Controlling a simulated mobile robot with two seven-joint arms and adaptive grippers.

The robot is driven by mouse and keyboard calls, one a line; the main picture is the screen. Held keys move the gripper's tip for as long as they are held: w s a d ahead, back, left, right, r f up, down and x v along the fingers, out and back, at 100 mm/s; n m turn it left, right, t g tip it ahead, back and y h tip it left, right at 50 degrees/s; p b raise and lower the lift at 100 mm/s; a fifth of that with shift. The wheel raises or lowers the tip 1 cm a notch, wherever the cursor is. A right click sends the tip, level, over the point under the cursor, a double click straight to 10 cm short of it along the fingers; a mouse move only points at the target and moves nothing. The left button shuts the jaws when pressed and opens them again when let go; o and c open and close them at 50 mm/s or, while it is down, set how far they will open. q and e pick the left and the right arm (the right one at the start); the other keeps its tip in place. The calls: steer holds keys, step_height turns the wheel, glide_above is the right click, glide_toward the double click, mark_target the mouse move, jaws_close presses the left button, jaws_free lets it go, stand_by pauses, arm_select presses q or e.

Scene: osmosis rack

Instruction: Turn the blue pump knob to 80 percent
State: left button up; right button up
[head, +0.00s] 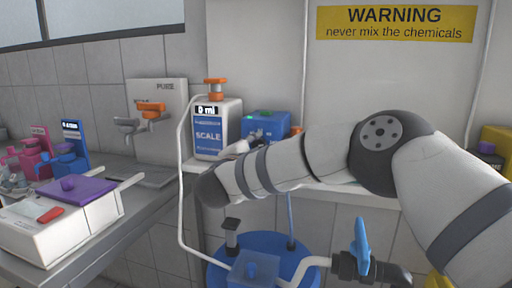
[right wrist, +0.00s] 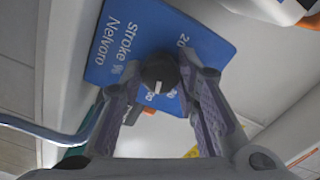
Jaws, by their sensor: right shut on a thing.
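A round black knob (right wrist: 160,72) with a white mark sits on this face. My right gripper (right wrist: 164,82) has its fingers on either side of the knob and is shut on it. In the head view my wrist hides the knob and most of the fingers. My left gripper is not in view.
A white hose (head: 181,190) hangs in front of the shelf. Below are a blue drum (head: 215,275) and a blue-handled valve (head: 362,250). A counter with a purple-lidded box (head: 60,230) is at left.

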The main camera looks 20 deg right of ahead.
steer(key=n, duration=0.3)
steer(key=shift+r+p, duration=0.15)
steer(key=shift+p, duration=0.2)
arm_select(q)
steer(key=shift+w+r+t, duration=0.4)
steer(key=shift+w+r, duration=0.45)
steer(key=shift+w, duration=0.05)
arm_select(e)
steer(key=shift+n, duration=1.8)
steer(key=shift+f, duration=0.2)
steer(key=o, duration=1.2)
steer(key=v, duration=1.2)
